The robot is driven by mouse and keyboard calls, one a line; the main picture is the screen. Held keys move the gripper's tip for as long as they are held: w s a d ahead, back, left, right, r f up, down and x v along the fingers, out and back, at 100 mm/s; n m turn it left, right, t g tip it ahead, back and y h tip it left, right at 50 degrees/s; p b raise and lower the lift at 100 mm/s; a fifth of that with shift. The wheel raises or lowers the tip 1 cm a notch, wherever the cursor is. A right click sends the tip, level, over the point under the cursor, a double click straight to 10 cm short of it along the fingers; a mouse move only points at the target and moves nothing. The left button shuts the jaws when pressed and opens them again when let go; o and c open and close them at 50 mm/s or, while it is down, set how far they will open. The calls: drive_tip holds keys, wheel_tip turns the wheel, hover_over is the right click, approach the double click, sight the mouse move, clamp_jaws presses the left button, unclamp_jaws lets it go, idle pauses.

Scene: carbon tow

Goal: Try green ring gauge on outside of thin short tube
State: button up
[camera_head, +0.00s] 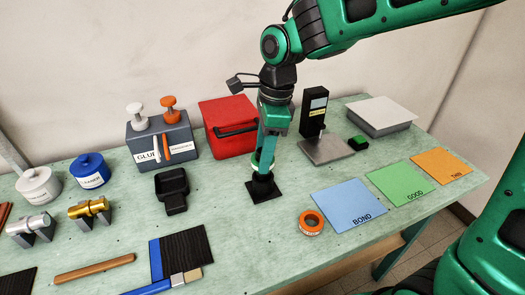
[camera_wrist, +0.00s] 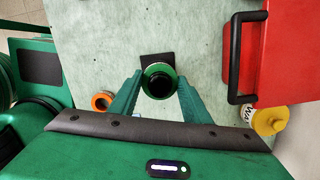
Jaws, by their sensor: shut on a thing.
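My gripper (camera_head: 266,150) points down at mid-table, its fingers closed on the green ring gauge (camera_wrist: 147,76). In the wrist view the ring lies between the two fingertips, and a dark round tube end (camera_wrist: 159,84) shows inside its opening. In the head view the ring (camera_head: 255,166) is at the top of a short black upright piece (camera_head: 263,186) on a square black base (camera_head: 277,195). The fingers partly hide the ring there. I cannot tell whether the ring is around the tube or just above it.
A red box (camera_head: 228,112) with a black handle stands close behind my gripper. An orange ring (camera_head: 311,222) lies front right, beside the blue BOND mat (camera_head: 345,203). A black tray (camera_head: 172,189) is at left, and a black gauge stand (camera_head: 313,112) at back right.

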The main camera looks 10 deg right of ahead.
idle(0.3)
drive_tip(key=shift+r, duration=3.75)
